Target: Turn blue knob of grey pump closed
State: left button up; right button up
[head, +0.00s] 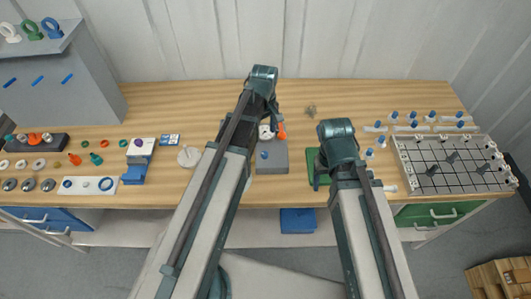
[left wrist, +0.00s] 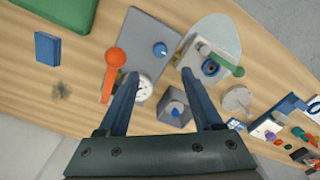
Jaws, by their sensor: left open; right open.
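In the left wrist view the blue knob (left wrist: 160,49) sits on the grey plate (left wrist: 140,28), beyond the fingertips. A smaller grey box with another blue knob (left wrist: 173,108) shows between the fingers. I cannot tell which unit is the pump. My left gripper (left wrist: 159,82) is open and empty, above these units. My right gripper (head: 322,170) is open over a green mat (head: 311,160), at right.
A grey block with a green handle (left wrist: 225,63) and a white disc (head: 189,156) lie to the left of the grey unit in the head view. Small parts cover the table's left side. The back middle of the table is mostly clear.

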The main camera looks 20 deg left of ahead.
aim_at(265, 153)
pick_arm(q)
notch_tip(265, 153, down, 12)
jog(key=b, duration=1.1)
jog(key=shift+f+b, duration=0.15)
jog(key=shift+b, duration=0.15)
grip_shut()
